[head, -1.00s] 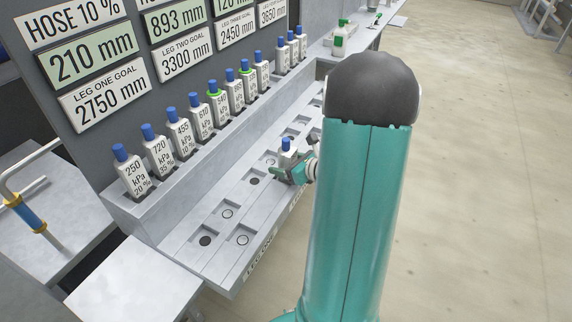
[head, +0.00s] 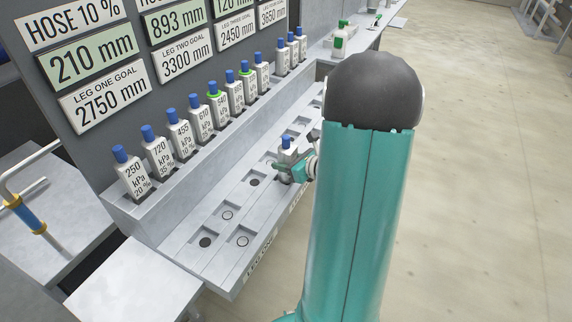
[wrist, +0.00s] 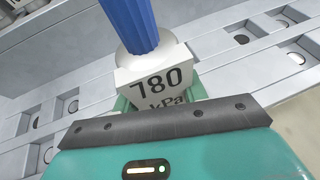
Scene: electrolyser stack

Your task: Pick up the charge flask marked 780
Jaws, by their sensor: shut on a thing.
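The charge flask marked 780 (wrist: 158,82) fills the middle of the wrist view. It is white with a ribbed blue cap, and "780 kPa" shows on its face. In the head view the flask (head: 286,156) is upright over the front tray of recesses. My gripper (head: 291,172) is shut on its body. The wrist view shows the green jaws (wrist: 122,103) on either side of it. The flask's lower part is hidden by my gripper, so I cannot tell its exact height over the tray.
Several similar blue-capped flasks (head: 184,140) stand in a row on the raised ledge behind. The tray (head: 222,240) has empty recesses left of my gripper. Sign boards (head: 105,95) hang behind. My teal arm covers the tray's right part. Open floor lies to the right.

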